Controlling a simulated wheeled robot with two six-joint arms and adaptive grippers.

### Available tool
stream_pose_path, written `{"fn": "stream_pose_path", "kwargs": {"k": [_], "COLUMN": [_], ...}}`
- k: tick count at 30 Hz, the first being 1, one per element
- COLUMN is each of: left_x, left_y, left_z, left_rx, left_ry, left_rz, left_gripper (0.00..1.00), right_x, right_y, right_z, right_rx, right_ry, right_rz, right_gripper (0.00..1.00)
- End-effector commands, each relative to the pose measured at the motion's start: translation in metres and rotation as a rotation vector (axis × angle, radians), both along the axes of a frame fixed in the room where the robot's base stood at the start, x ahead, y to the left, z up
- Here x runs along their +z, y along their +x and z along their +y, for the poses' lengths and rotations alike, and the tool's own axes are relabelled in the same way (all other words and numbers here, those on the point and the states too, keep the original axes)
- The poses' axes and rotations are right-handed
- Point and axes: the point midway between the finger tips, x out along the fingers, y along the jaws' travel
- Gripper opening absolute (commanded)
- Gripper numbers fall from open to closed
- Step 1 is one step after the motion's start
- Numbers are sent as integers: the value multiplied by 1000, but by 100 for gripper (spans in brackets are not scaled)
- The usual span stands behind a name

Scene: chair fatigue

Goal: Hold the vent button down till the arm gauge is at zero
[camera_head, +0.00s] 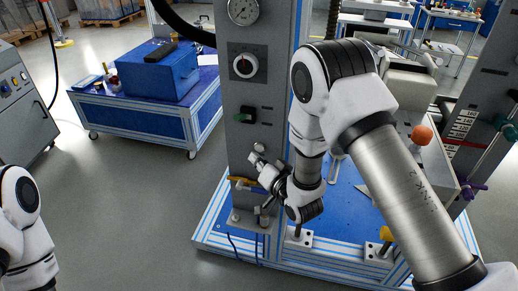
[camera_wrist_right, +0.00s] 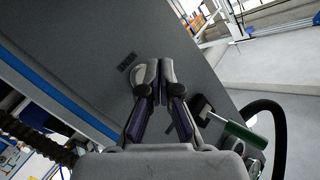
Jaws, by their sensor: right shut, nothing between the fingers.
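A round white-faced gauge (camera_head: 243,10) sits at the top of the grey control column, partly cut off by the frame edge. Its reading is too small to tell. A small pale round button (camera_head: 259,147) shows low on the column, just above my right gripper (camera_head: 254,161); I cannot tell whether it is the vent button. My right gripper is shut and empty, its tips close to the column face. In the right wrist view the fingertips (camera_wrist_right: 161,70) are together before the grey panel; contact is unclear. My left gripper is outside the view.
A dial knob (camera_head: 244,66) and a green-handled lever (camera_head: 243,116) are above the gripper; the lever also shows in the wrist view (camera_wrist_right: 243,134). A yellow handle (camera_head: 242,181) is just below. A blue cart (camera_head: 132,116) stands left, with clear floor between.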

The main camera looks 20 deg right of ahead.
Motion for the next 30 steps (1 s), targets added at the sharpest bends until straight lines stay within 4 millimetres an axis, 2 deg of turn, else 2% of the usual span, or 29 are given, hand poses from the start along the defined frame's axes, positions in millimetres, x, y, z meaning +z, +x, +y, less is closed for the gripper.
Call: {"fn": "stream_pose_path", "kwargs": {"k": [12, 26, 28, 30], "left_x": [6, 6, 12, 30], "left_y": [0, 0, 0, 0], "left_z": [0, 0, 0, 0], "left_rx": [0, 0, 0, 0], "left_ry": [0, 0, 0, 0], "left_rz": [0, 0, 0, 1], "left_gripper": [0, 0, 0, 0], "right_x": [0, 0, 0, -2], "right_y": [-34, -37, -39, -47], "right_z": [23, 24, 24, 17], "right_rx": [1, 0, -2, -18], "right_ry": [-2, -1, 0, 8], "right_rz": [3, 1, 14, 55], "right_gripper": [0, 0, 0, 0]}}
